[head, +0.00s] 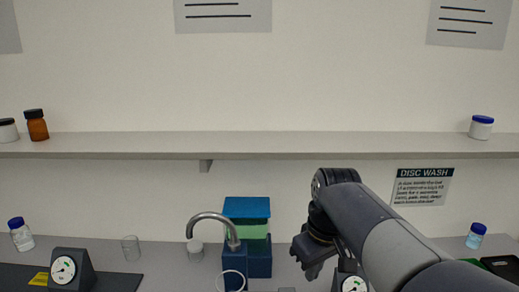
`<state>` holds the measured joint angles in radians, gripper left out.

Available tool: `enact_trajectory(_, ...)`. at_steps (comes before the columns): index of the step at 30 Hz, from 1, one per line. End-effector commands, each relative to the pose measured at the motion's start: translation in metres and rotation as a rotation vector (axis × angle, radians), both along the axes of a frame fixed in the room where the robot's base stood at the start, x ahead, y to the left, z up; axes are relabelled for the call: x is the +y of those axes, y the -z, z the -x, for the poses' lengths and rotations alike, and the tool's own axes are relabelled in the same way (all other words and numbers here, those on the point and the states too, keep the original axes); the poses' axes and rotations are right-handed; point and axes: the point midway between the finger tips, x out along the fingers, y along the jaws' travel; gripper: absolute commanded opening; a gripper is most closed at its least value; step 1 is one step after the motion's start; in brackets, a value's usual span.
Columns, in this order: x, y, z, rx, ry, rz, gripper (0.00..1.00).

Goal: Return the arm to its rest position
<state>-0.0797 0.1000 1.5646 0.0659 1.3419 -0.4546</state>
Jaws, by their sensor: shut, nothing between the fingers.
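My arm reaches in from the lower right of the head view. My gripper (313,265) hangs at its end, pointing down above the bench, in front of the wall. It is shut with nothing held. To its left stands a blue and green box stack (247,208) behind a curved metal tap (212,218). A dark gauge (354,284) shows just right of the gripper, partly hidden by my arm.
Another gauge (64,269), a clear glass (131,248) and a blue-capped bottle (21,236) stand at left. A blue-capped bottle (475,236) and a dark device (502,267) are at right. A shelf (300,145) runs along the wall above the bench.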

Motion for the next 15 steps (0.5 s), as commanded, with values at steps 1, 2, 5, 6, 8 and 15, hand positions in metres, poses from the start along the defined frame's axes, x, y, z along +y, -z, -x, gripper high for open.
enact_trajectory(1,0.000,-0.011,0.000,0.000,0.000,0.000,0.00)
enact_trajectory(2,0.000,-0.014,0.000,0.000,0.000,0.000,0.00)
enact_trajectory(5,0.000,0.002,0.000,0.001,0.000,0.001,0.00)
enact_trajectory(6,0.000,0.007,0.000,0.001,0.000,0.001,0.00)
enact_trajectory(8,0.000,0.013,0.000,0.000,0.000,0.000,0.00)
enact_trajectory(15,0.000,0.041,0.000,0.000,0.000,0.000,0.00)
